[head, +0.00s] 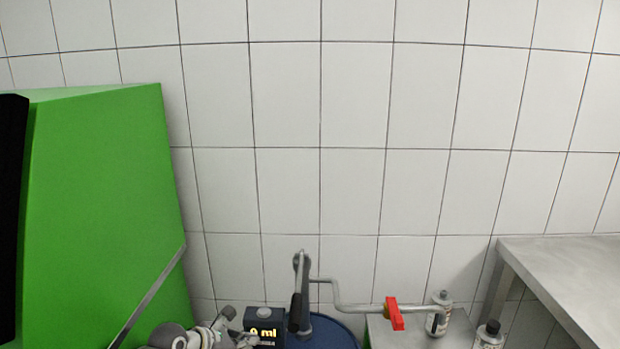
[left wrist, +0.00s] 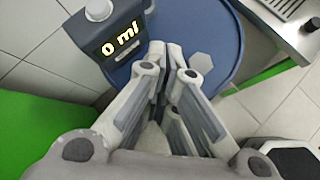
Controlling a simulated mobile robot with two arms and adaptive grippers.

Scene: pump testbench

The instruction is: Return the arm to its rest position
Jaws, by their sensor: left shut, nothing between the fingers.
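My left arm comes in at the bottom left of the head view, with its gripper (head: 236,330) just left of the dark display box. In the left wrist view the left gripper (left wrist: 168,52) is shut and empty, with its fingers over the top of the blue drum (left wrist: 225,30). The display box (left wrist: 118,40) reads "0 ml" and stands close to the fingers, to their left. My right gripper is in neither view.
A large green panel (head: 100,190) fills the left. The pump's grey lever (head: 301,290) rises beside the display box (head: 263,322). A pipe leads to a red valve handle (head: 394,313). Bottles (head: 439,312) stand further right, near a steel table (head: 570,270).

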